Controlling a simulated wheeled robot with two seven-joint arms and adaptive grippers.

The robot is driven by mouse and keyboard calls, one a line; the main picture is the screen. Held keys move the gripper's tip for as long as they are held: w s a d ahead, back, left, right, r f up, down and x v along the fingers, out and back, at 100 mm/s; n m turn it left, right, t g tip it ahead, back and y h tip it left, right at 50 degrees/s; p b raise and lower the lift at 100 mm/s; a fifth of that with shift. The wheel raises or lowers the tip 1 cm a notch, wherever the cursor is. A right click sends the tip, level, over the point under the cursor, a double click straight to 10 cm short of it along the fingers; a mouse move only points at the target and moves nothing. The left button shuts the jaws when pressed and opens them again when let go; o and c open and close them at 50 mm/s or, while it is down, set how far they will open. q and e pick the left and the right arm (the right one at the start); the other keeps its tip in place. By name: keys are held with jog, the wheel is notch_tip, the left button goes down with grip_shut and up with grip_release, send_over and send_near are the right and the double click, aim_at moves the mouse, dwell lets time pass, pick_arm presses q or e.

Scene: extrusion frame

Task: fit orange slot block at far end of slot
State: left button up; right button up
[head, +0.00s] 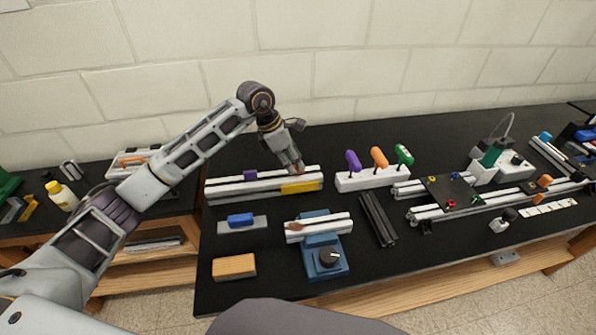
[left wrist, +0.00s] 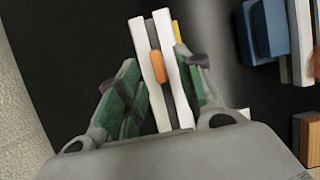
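The orange slot block (left wrist: 157,67) sits in the dark slot between the two white edges of the aluminium extrusion (left wrist: 142,42) in the left wrist view. My left gripper (left wrist: 157,60) is open, its green-padded fingers on either side of the extrusion, with gaps between them and the block. In the head view my left gripper (head: 297,168) is low over the right part of the long extrusion (head: 225,187); the block is mostly hidden there by the fingers. My right gripper is not in view.
A purple block (head: 250,174) sits on the same extrusion, and a yellow piece (head: 302,186) is at its front right. A white holder (head: 372,180) with coloured-handled tools stands close to the right. A blue clamp fixture (head: 325,260) and dark bars (head: 378,218) lie in front.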

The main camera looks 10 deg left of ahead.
aim_at(298, 172)
pick_arm(q)
jog(key=x, duration=0.2)
jog(key=shift+w+d+f, duration=0.1)
jog(key=shift+f, duration=0.35)
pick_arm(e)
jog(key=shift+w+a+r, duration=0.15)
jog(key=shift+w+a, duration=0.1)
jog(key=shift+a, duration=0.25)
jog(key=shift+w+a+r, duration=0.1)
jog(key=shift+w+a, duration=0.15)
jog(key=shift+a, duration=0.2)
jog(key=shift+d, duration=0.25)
pick_arm(q)
grip_shut()
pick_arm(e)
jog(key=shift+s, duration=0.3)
